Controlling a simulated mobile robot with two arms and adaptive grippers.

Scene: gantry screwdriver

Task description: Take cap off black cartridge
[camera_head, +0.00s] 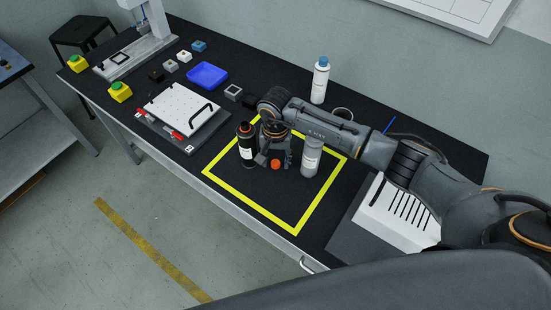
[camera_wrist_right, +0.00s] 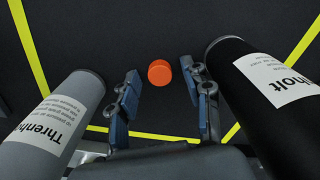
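The black cartridge (camera_head: 246,150) stands upright inside the yellow outline, with a reddish band near its dark top. It also shows at the right of the right wrist view (camera_wrist_right: 262,85), where its top is out of frame. A small orange cap-like piece (camera_head: 275,163) lies on the black table top; it shows between the fingers in the right wrist view (camera_wrist_right: 159,72). My right gripper (camera_head: 270,158) is low between the black cartridge and a grey cartridge (camera_head: 311,158). Its fingers are apart with nothing held between them (camera_wrist_right: 163,88). My left gripper is not in view.
A white bottle with a blue cap (camera_head: 320,80) stands behind my right arm. A white board with red parts (camera_head: 186,111), a blue tray (camera_head: 207,76) and small blocks are to the left. A slotted white unit (camera_head: 398,212) is at the right. The yellow square's front is clear.

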